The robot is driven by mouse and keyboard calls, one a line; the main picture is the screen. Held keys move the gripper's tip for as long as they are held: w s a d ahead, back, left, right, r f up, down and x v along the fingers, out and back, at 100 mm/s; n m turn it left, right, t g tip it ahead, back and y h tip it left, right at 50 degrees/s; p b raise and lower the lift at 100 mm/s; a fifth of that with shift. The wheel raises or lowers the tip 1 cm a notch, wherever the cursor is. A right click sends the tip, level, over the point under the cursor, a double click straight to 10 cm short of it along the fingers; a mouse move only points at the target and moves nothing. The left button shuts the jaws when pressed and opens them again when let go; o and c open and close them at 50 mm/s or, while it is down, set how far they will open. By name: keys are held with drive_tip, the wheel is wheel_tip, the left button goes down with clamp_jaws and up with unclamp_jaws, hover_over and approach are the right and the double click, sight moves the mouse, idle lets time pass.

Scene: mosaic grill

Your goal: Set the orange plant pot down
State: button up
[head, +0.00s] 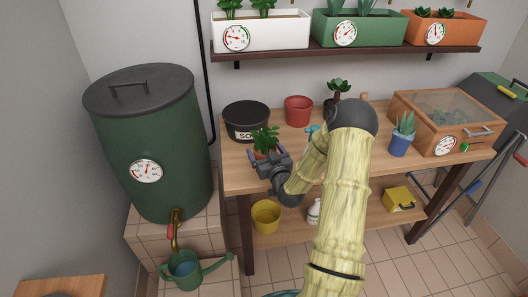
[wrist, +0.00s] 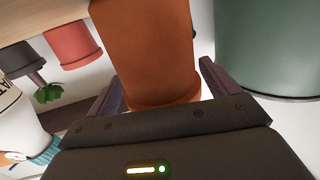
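The orange plant pot (wrist: 150,45) fills the top middle of the wrist view, between the two fingers of my gripper (wrist: 160,88). A bright gap shows between the pot and the right finger, so the fingers look open around it. In the head view my gripper (head: 268,150) is at the left end of the wooden bench. The orange pot (head: 264,155) shows there with a leafy green plant (head: 265,138) in it, partly hidden by the gripper. Its base is hidden, so its contact with the bench top (head: 237,158) is not visible.
A black soil bucket (head: 246,121) and a red pot (head: 298,110) stand behind. A blue pot (head: 400,144) and a wooden box (head: 450,115) are at right. A green barrel (head: 150,130) stands left of the bench. A yellow bucket (head: 265,217) is below.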

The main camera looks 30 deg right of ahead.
drive_tip(key=shift+o, duration=0.3)
drive_tip(key=shift+s+d+r, duration=0.1)
drive_tip(key=shift+s+d, duration=0.05)
drive_tip(key=shift+r, duration=0.15)
drive_tip(key=s+a+b, duration=0.1)
drive_tip(key=s, duration=1)
drive_tip(key=shift+s+a, duration=0.15)
drive_tip(key=shift+s, duration=0.25)
